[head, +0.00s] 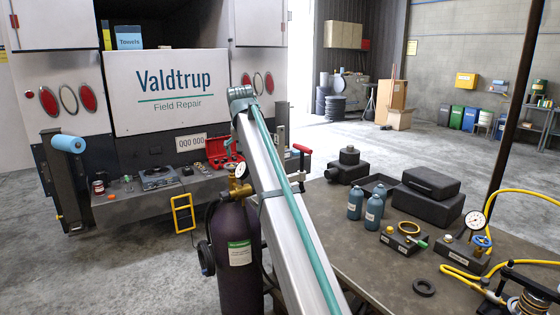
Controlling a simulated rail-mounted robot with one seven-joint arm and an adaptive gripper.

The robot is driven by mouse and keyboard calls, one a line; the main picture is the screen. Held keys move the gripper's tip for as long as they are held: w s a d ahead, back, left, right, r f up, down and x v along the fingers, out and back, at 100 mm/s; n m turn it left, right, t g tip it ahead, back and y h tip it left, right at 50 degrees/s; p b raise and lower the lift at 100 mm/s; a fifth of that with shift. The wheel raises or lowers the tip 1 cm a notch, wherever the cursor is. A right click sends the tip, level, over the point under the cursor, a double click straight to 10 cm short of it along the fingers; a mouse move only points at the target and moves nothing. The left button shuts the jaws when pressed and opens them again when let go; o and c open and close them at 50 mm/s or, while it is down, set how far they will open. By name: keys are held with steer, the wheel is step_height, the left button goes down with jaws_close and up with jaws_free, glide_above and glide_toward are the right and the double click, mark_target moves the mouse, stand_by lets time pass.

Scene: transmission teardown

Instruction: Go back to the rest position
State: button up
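My gripper does not show in the head view, so I cannot see its fingers or whether it holds anything. A long silver beam with a teal strip (282,185) rises from the bottom centre and leans up to the left. It ends in a grey-teal joint (241,97) in front of the truck. I cannot tell whether this beam is part of my arm. It hides part of the space between the truck and the workbench.
A dark gas cylinder (237,255) with a gauge stands left of the beam. The truck's rear step (130,205) holds small parts and a red case (222,150). At right, a workbench (385,270) carries bottles, black cases, gauges and a yellow hose (525,192). Open floor lies behind.

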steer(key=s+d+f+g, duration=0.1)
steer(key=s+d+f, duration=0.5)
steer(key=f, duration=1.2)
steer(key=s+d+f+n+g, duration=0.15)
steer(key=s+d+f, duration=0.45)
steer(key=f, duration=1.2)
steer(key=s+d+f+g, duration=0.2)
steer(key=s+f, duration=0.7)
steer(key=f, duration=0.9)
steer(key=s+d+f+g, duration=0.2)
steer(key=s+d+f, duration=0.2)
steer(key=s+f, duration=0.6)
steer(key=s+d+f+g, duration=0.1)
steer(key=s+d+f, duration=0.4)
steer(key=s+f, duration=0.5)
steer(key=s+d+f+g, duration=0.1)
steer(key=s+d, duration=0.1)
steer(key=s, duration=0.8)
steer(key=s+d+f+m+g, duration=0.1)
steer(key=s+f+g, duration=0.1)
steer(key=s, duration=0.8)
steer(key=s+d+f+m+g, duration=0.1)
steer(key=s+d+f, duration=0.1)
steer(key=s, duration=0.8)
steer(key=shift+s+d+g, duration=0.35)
